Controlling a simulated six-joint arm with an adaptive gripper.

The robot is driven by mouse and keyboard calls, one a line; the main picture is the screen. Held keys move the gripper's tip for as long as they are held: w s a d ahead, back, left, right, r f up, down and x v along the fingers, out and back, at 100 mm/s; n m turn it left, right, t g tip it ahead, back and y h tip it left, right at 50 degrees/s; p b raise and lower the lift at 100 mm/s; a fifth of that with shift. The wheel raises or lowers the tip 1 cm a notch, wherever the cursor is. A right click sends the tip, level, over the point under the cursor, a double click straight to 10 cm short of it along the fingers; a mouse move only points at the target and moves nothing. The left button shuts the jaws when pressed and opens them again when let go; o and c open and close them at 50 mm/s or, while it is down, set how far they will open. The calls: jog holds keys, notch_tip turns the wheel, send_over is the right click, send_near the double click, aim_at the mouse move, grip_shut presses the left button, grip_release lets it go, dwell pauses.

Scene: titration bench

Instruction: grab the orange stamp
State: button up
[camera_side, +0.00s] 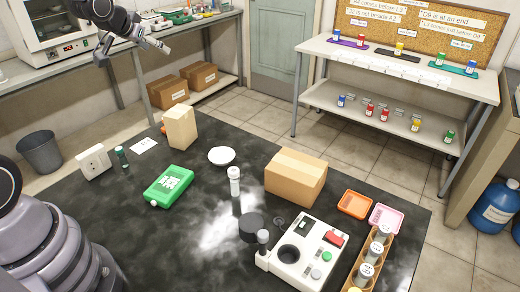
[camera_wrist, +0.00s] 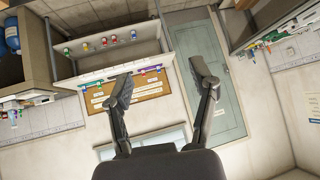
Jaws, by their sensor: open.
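A small orange thing (camera_side: 164,130) shows at the left edge of an upright beige block (camera_side: 181,127), at the far left of the dark table. The block hides most of it, so I cannot tell if it is the orange stamp. My gripper (camera_side: 133,50) is high at the upper left in the side view, well above the table and apart from everything on it. In the wrist view my gripper (camera_wrist: 163,80) is open and empty, with its fingers spread. That view shows the wall, door and shelves, not the orange thing.
The dark table holds a dark green stamp-like piece (camera_side: 122,156), a white card (camera_side: 144,146), a white socket box (camera_side: 93,161), a green container (camera_side: 169,184), a white dish (camera_side: 221,156), a cardboard box (camera_side: 295,177), a white instrument (camera_side: 302,252) and an orange tray (camera_side: 354,204).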

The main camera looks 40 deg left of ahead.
jog(key=w+a+f+n+t+y, duration=0.1)
jog(key=w+a+f, duration=0.2)
jog(key=a+f, duration=0.25)
jog(key=w+a+f+t, duration=0.1)
jog(key=w+a+f, duration=0.25)
jog(key=f, duration=0.35)
jog(key=shift+n+t+y, duration=0.5)
jog(key=shift+t+y, duration=0.1)
jog(key=a+f, duration=0.2)
jog(key=f, duration=0.3)
jog(key=s+a+f, duration=0.1)
jog(key=a+f, duration=0.1)
jog(key=f, duration=0.4)
jog(key=a+f, duration=0.2)
jog(key=f, duration=0.3)
jog(key=shift+s+a+f, duration=0.15)
jog(key=shift+a+f, duration=0.05)
jog(key=shift+f, duration=0.2)
jog(key=x, duration=0.5)
jog(key=shift+f, duration=0.25)
grip_shut()
